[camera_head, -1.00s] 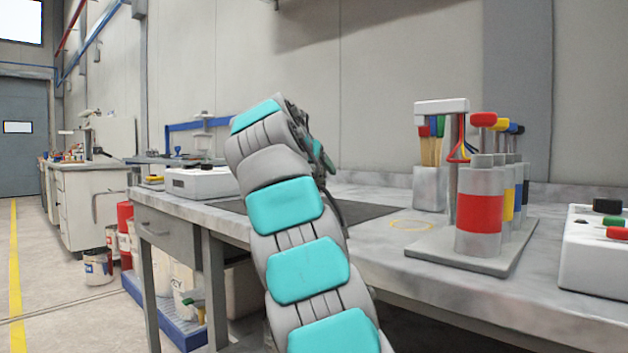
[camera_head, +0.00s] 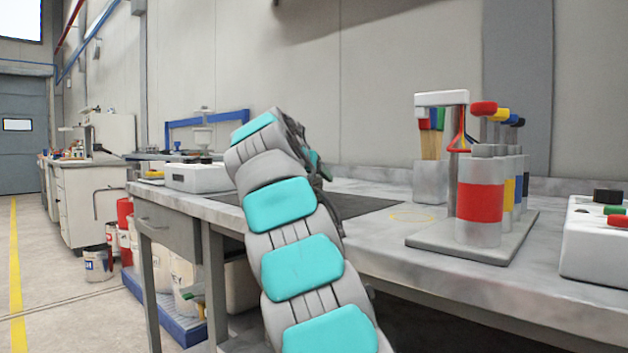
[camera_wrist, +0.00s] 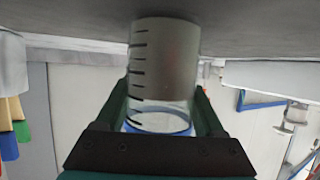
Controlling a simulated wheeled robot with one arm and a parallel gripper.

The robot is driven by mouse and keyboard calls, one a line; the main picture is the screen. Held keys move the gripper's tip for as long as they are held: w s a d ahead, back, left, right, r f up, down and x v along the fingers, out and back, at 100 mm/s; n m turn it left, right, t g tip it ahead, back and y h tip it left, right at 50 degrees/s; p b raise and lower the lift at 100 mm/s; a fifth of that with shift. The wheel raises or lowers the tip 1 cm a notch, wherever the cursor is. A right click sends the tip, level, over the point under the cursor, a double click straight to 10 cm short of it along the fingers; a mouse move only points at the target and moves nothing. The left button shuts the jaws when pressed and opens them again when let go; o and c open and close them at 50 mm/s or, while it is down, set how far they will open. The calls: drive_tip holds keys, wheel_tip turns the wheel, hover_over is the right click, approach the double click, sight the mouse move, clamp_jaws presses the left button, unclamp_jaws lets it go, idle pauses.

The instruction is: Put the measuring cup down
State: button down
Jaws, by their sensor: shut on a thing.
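The measuring cup (camera_wrist: 165,55) shows in the wrist view, where the scene appears upside down. It is a clear cylinder with black graduation marks, a grey-looking body and a blue ring at its end nearer the wrist. My gripper (camera_wrist: 162,92) is shut on it, with one dark green finger on each side. The cup's far end meets the grey surface at the top of the wrist view; I cannot tell whether it touches. In the head view my arm hides the gripper and the cup.
The workbench (camera_head: 455,285) has a dark mat (camera_head: 355,205) beside my arm. To the right stand a rack with red, yellow and blue cylinders (camera_head: 480,215), a brush holder (camera_head: 428,182) and a white control box (camera_head: 597,250). A white device (camera_head: 195,178) stands left.

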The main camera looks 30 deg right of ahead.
unclamp_jaws()
idle(0.4)
drive_tip(key=v, duration=1.2)
drive_tip(key=shift+r, duration=0.1)
